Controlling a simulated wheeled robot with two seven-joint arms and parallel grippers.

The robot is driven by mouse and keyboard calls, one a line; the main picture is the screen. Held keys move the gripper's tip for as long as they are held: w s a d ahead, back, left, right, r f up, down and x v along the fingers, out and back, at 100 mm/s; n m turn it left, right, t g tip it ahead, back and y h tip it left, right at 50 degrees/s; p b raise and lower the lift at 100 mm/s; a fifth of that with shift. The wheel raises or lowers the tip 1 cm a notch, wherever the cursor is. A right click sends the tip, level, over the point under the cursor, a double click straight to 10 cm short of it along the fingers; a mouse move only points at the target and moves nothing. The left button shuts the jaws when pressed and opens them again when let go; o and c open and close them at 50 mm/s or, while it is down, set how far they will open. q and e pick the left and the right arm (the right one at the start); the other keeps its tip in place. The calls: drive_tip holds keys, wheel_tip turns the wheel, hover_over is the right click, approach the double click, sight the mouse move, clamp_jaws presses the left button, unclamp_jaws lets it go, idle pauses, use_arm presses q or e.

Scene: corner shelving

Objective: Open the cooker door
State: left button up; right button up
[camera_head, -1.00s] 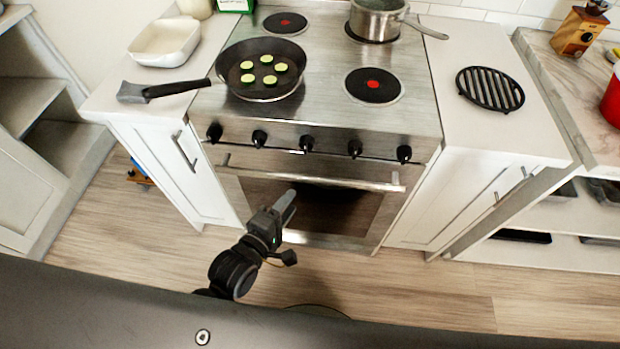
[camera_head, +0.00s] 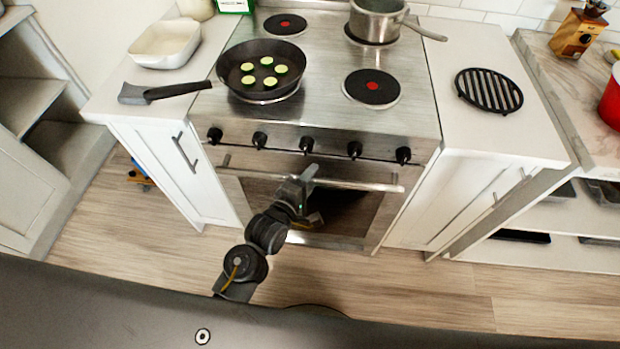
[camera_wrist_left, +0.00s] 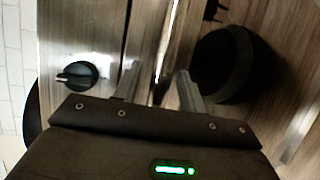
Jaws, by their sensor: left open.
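The steel cooker (camera_head: 330,60) stands ahead, with its door (camera_head: 365,212) below the row of knobs. The door appears shut. A straight bar handle (camera_head: 355,185) runs across its top. My left gripper (camera_head: 308,172) is at the handle, a little left of its middle. In the left wrist view, the open fingers (camera_wrist_left: 159,82) are spread on either side of the bright handle bar (camera_wrist_left: 170,35). I cannot tell whether they touch it. My left arm hides part of the door. My right gripper is out of view.
Black knobs (camera_head: 306,145) project just above the handle; one knob (camera_wrist_left: 76,76) is close in the left wrist view. A pan (camera_head: 262,92) with green slices and a pot (camera_head: 377,20) stand on the cooktop. White cabinets flank the cooker. The floor before it is clear.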

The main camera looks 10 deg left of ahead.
use_arm(q)
clamp_jaws()
drive_tip(key=shift+s+f, duration=0.1)
